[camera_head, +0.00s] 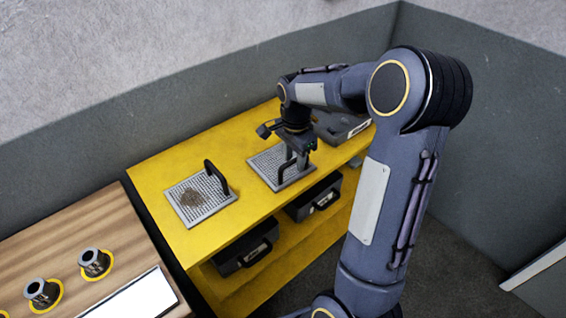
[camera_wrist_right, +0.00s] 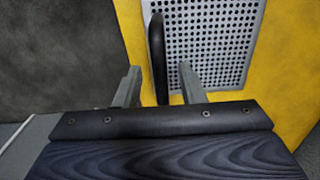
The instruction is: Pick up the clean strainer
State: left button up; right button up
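The clean strainer (camera_head: 265,163) is a grey perforated plate with a dark upright handle, lying on the yellow bench top. Its plate (camera_wrist_right: 213,45) and black handle (camera_wrist_right: 157,55) also show in the right wrist view. My right gripper (camera_head: 291,168) is over the handle side of this strainer, pointing down. In the right wrist view its two fingers (camera_wrist_right: 158,84) are apart, with the handle between them and a gap on each side. A second strainer (camera_head: 183,211) with a brown pile on it lies to the left, its dark handle standing up. My left gripper is not in view.
The yellow bench (camera_head: 162,174) has dark bins (camera_head: 247,252) on the shelf below. A dark grey case (camera_head: 343,127) lies at its far right end. A wooden table (camera_head: 45,245) with ringed metal parts (camera_head: 95,262) stands at left. Grey walls close the back.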

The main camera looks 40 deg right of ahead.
jog(key=shift+f, duration=0.9)
jog(key=shift+c, duration=0.5)
grip_shut()
jog(key=shift+r, duration=0.1)
